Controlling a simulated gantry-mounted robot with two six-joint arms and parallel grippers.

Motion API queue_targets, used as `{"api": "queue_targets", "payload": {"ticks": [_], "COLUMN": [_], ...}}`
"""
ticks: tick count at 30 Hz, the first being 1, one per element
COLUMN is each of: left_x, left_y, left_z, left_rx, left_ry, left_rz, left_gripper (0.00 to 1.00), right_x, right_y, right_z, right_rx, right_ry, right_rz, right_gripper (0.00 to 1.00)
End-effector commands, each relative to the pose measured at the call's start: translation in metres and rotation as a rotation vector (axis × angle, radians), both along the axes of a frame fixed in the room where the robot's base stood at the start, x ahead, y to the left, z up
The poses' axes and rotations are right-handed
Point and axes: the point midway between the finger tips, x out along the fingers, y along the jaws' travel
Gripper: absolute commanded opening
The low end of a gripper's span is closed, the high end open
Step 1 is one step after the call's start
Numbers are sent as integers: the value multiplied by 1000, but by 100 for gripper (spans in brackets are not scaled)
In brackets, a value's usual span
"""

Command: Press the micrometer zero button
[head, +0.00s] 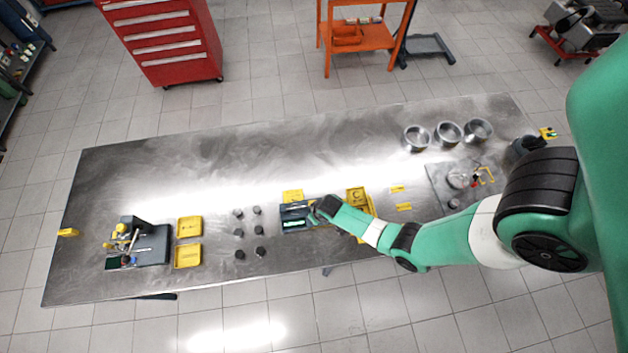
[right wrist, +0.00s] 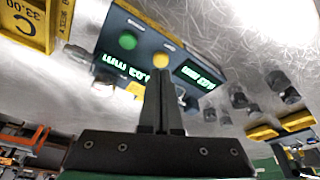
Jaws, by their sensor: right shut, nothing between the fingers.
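The micrometer unit is a dark blue-grey box (head: 293,224) on the steel bench, near its front middle. In the right wrist view, its panel (right wrist: 144,42) has a green round button (right wrist: 128,41), a yellow round button (right wrist: 160,60) and lit green displays (right wrist: 198,75). My right gripper (right wrist: 160,71) is shut and empty. Its fingertips appear just in front of the yellow button and overlap its lower edge. I cannot tell whether they touch. In the head view my right gripper (head: 313,215) is at the unit's right side. My left gripper is not in view.
Several dark cylinders (head: 239,231) stand left of the unit, with yellow trays (head: 188,226) beyond them. A yellow labelled tray (right wrist: 28,30) is close beside the unit. Metal cylinders (head: 417,138) stand at the back right. The back middle of the bench (head: 270,155) is clear.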

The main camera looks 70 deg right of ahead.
Motion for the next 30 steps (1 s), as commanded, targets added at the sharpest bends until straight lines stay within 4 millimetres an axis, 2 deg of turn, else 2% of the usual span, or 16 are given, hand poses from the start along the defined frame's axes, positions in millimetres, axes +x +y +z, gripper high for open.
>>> {"api": "queue_targets", "payload": {"ticks": [11, 25, 30], "left_x": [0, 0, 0], "left_y": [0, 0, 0], "left_z": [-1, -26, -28], "left_rx": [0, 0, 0], "left_ry": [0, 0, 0], "left_rz": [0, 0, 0], "left_gripper": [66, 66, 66], "right_x": [0, 0, -2], "right_y": [0, 0, 1], "right_z": [-1, -28, -31], "right_rx": [0, 0, 2], "right_ry": [0, 0, 4], "right_rz": [0, 0, 0], "right_gripper": [0, 0, 0]}}
